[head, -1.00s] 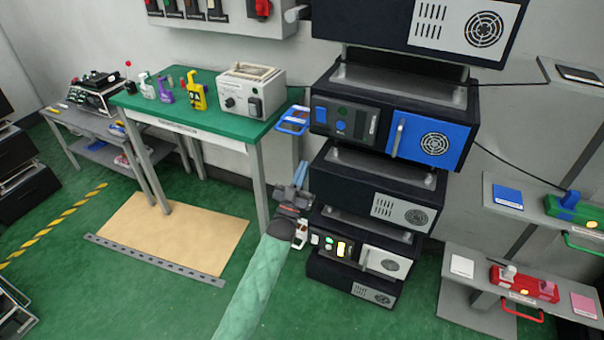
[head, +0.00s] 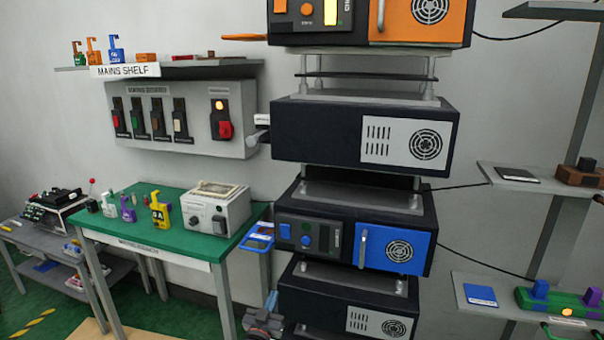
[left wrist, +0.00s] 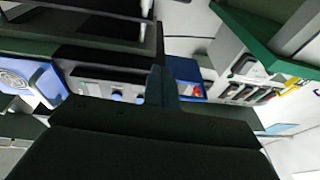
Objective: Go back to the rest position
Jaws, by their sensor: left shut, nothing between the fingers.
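My left gripper (head: 271,300) shows at the bottom edge of the head view, in front of the left side of the rack. Its fingers are shut and empty, and most of the arm is out of the picture. In the left wrist view the closed fingers (left wrist: 161,86) point up the picture, with nothing between them. The gripper stands below the blue-fronted unit (head: 345,242) and appears apart from it. My right gripper is not in view.
The rack stands close at the centre, with an orange-fronted unit (head: 365,22) above. A blue tag (head: 258,237) sticks out to its left. A green table (head: 160,240) with a grey box (head: 217,207) is at left, below the lever board (head: 185,120). Shelves (head: 520,178) are at right.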

